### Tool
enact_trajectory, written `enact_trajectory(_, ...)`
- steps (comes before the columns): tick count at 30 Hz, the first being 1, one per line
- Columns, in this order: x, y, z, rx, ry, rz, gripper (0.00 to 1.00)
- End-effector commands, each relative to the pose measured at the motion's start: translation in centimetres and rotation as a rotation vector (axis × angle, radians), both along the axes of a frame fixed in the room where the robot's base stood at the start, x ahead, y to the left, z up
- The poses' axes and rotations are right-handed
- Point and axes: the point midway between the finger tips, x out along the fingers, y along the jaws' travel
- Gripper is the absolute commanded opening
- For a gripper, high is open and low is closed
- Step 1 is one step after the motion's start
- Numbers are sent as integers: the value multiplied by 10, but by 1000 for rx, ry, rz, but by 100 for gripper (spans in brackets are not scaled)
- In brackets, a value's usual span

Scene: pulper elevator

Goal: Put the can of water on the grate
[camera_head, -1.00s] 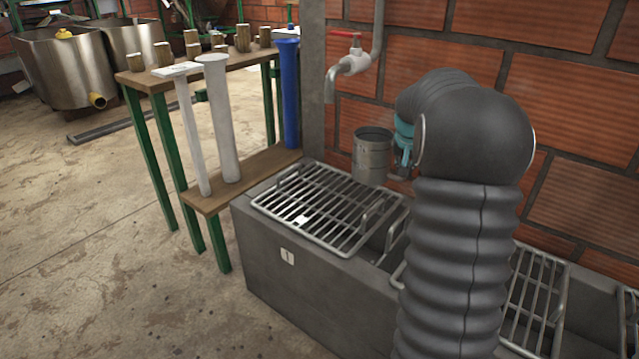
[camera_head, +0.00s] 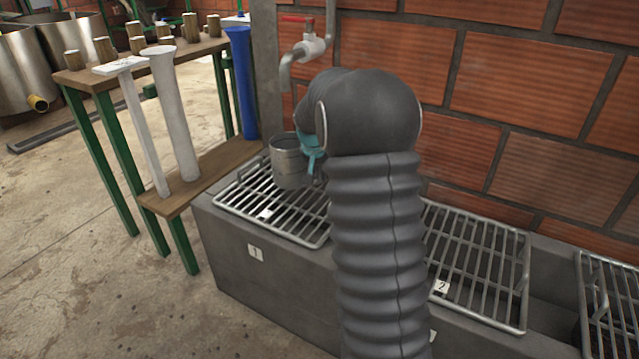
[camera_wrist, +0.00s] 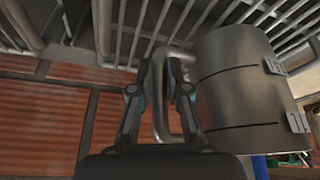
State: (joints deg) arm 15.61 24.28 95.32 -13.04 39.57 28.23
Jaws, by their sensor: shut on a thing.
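The metal can (camera_head: 288,163) is upright at the left grate, marked 1 (camera_head: 300,231), in the head view. I cannot tell whether its bottom touches the bars, and its inside does not show clearly. My gripper (camera_head: 314,168) is at the can's right side and partly hidden by my arm. In the wrist view, my gripper (camera_wrist: 173,68) is shut on the handle of the can (camera_wrist: 245,85). The grate bars (camera_wrist: 130,30) run across the top of that picture, close to the can.
A tap with a red lever (camera_head: 312,45) is on the brick wall above the left grate. A second grate, marked 2 (camera_head: 475,258), is on the right. A wooden rack (camera_head: 160,203) with white and blue tubes stands left of the trough.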

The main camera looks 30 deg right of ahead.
Motion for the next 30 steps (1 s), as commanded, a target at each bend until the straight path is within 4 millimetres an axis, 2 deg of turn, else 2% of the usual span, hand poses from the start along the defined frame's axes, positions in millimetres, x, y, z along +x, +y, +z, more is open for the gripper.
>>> enact_trajectory(9, 0, 0, -37, 0, 2, 1, 0)
enact_trajectory(19, 0, 0, -41, 1, 1, 0, 0)
enact_trajectory(20, 0, 0, -41, 1, 1, 0, 18)
enact_trajectory(21, 0, 0, -40, 1, 1, 0, 28)
enact_trajectory(23, 0, 0, -40, 1, 1, 0, 41)
enact_trajectory(30, 0, 0, -40, 1, 1, 0, 41)
